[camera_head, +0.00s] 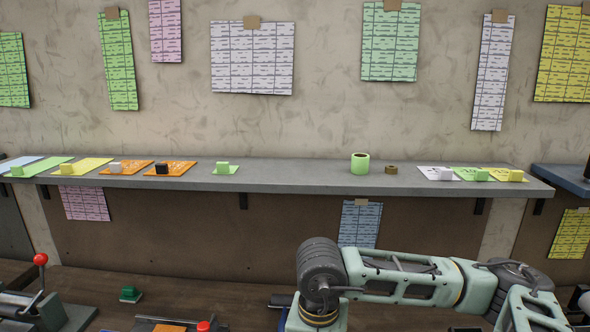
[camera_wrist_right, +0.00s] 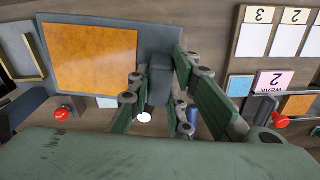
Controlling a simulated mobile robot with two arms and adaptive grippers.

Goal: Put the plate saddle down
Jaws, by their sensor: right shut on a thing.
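In the right wrist view my right gripper (camera_wrist_right: 162,76) is shut on a dark grey-green block, which I take to be the plate saddle (camera_wrist_right: 159,88). The block sits between the two green fingers, over the right part of a grey plate with an orange square (camera_wrist_right: 95,57). I cannot tell whether the block touches this plate. In the head view my right arm reaches across the lower right, and its gripper is out of the picture. My left gripper is in neither view.
A grey shelf (camera_head: 300,181) carries small blocks on coloured cards, a green roll (camera_head: 360,165) and a small brown roll (camera_head: 391,169). On the bench below are a green block (camera_head: 131,293) and a red-knobbed lever (camera_head: 40,260). White numbered cards (camera_wrist_right: 257,32) show in the wrist view.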

